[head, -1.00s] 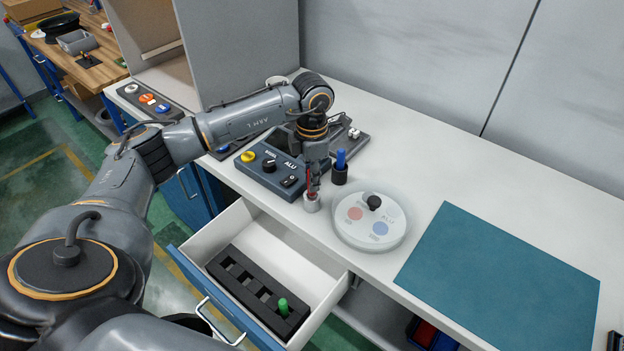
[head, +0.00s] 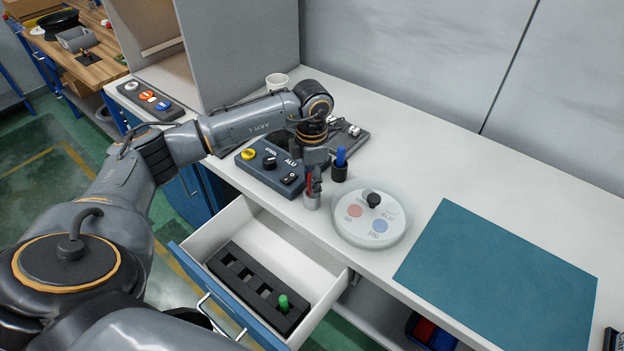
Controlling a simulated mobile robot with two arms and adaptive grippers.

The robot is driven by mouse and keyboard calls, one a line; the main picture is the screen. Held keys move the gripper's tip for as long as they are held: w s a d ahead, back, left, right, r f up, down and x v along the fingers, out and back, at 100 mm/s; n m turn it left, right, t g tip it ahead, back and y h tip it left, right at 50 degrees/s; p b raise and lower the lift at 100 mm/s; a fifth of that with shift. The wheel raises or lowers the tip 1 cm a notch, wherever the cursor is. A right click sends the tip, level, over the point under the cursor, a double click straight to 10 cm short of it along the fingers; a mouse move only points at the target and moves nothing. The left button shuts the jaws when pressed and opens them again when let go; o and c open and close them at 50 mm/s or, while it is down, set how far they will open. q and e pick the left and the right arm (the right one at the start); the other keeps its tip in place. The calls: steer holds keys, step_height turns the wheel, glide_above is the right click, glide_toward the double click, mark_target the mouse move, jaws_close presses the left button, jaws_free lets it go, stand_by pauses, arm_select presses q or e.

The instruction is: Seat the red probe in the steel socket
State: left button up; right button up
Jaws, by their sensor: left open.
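The red probe (head: 309,182) stands in or just over the steel socket (head: 312,201) near the front edge of the white counter. Only a thin red strip of it shows, so its depth in the socket is hard to tell. My left gripper (head: 315,178) points down around the probe's upper part, with its jaws open. A blue probe (head: 341,157) stands in a black socket (head: 339,173) just right of the gripper. A green probe (head: 283,303) stands in the black rack (head: 240,278) in the open drawer. My right gripper is not in view.
A dark control box (head: 262,176) sits close left of the gripper. A round lidded dish (head: 345,235) with a black knob is close right of the socket. A teal mat (head: 500,280) lies at right. The open drawer (head: 215,237) juts out in front.

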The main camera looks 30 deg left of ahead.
arm_select(q)
step_height(320, 180, up, 11)
steer(key=b, duration=0.3)
steer(key=shift+f, duration=0.1)
steer(key=shift+r, duration=0.65)
